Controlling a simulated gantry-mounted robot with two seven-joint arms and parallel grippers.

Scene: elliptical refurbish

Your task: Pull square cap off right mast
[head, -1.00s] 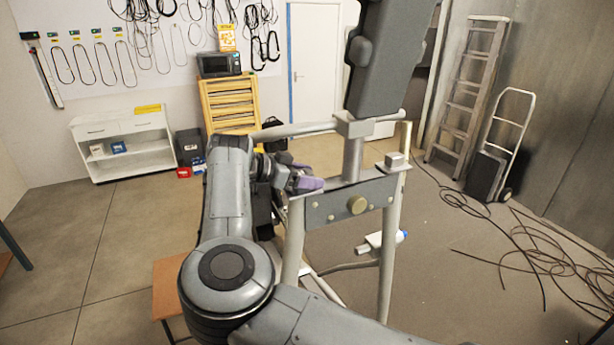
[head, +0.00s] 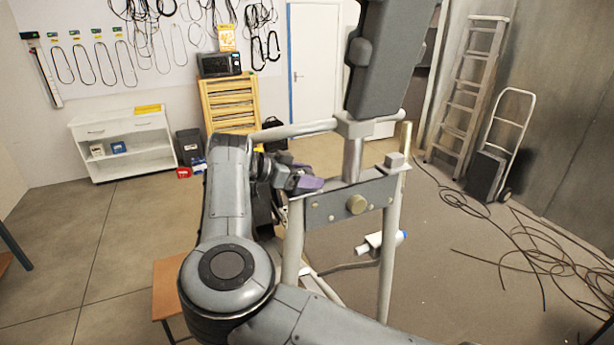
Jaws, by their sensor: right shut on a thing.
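My right gripper (head: 304,184), with purple finger pads, is at the top of the picture-left mast (head: 292,245) of the elliptical's frame. It is shut at the mast's top end, where the square cap is hidden behind the fingers and wrist. I cannot see clearly whether cap and mast are touching. A similar grey square cap (head: 396,160) sits on top of the picture-right mast (head: 388,265). My left gripper is not in view.
A dark console (head: 385,70) rises on a centre post above the crossplate, close to my gripper. A curved handlebar (head: 300,130) passes just above it. An orange-brown stool or bench (head: 168,290) stands below my arm. Cables (head: 530,250) lie on the floor at right.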

